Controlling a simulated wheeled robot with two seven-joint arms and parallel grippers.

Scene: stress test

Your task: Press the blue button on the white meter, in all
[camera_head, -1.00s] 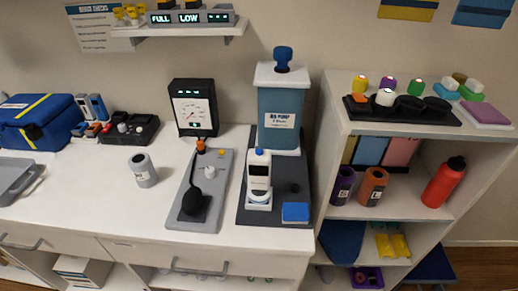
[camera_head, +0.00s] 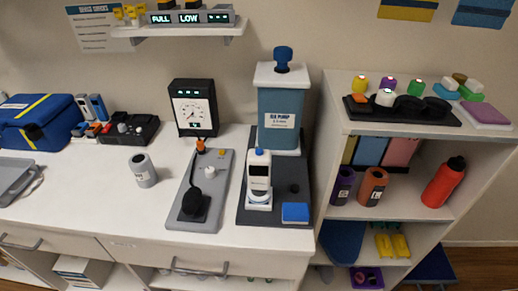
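The white meter (camera_head: 259,180) stands upright on a dark grey mat on the counter, in front of the blue pump box. It has a dark screen on its front. A small blue button (camera_head: 259,151) sits on its top. Neither of my grippers shows in the head view. Nothing touches the meter.
The blue pump box (camera_head: 278,115) stands behind the meter. A blue block (camera_head: 295,212) lies on the mat (camera_head: 285,182) at front right. A grey tray (camera_head: 190,216) with a black paddle lies left, with a black gauge (camera_head: 193,108) behind.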

